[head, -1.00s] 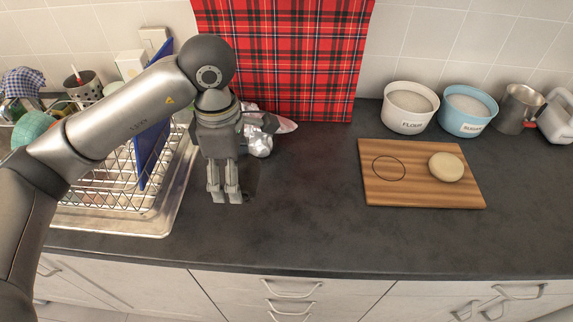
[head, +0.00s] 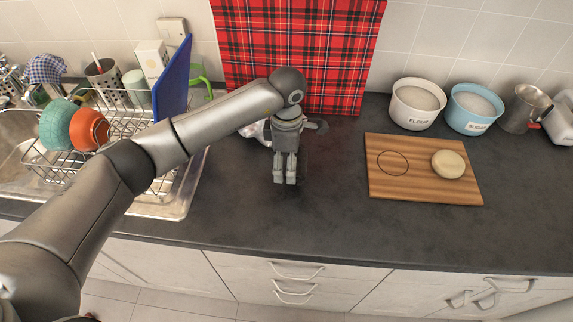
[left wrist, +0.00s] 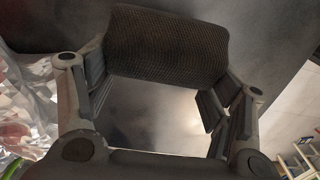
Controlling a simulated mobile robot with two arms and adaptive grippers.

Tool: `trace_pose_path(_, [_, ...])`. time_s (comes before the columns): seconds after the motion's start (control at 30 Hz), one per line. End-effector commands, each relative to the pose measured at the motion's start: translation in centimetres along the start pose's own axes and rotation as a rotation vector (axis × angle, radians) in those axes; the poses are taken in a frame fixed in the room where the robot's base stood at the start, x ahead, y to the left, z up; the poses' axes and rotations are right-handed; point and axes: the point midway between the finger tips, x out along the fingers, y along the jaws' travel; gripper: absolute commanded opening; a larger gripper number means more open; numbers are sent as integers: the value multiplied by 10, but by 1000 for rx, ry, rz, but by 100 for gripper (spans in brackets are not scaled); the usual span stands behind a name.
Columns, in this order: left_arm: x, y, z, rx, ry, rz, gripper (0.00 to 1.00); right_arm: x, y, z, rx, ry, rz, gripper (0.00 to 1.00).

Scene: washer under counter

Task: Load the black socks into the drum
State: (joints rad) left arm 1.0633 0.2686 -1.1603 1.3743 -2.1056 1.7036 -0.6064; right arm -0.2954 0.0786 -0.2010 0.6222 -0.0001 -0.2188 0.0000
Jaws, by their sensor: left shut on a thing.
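My left gripper (head: 285,182) hangs down above the dark counter, in front of the red tartan panel and left of the wooden board. In the left wrist view it is shut on the black socks (left wrist: 167,45), a dark, ribbed roll spanning between the two fingertips. In the head view the socks barely show against the dark counter. The washer drum is in neither view. My right gripper is not in view.
Crumpled foil (head: 257,132) lies just behind the gripper. A wooden board (head: 425,188) with a pale round lump, a flour bowl (head: 416,118) and a sugar bowl (head: 471,122) are to the right. A dish rack (head: 165,185) stands left. The front counter between is clear.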

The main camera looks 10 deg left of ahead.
Motion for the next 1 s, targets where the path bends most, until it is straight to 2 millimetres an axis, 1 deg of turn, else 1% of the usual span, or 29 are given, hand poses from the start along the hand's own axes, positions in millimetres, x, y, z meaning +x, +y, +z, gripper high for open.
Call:
trace_pose_path(0.03, [4,-3,0,-2,0,-8,52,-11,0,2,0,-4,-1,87])
trace_pose_path(0.2, [22,-2,-1,-2,1,-5,52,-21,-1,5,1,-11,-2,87])
trace_pose_path(0.3, [26,-2,0,-1,-1,-3,52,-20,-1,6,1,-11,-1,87])
trace_pose_path(0.5, [27,-1,-1,-1,0,-2,52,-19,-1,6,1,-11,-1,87])
trace_pose_path(0.63, [31,-1,-1,-1,0,-2,52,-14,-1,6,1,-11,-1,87])
trace_pose_path(0.67, [31,-1,-1,-1,0,-2,77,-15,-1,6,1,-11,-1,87])
trace_pose_path(0.8, [30,-1,-1,-1,0,-3,95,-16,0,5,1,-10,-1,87])
trace_pose_path(0.83, [30,-1,-1,-1,0,-3,97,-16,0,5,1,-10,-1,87])
trace_pose_path(1.0, [30,-2,-1,-1,0,-3,97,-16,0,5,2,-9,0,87])
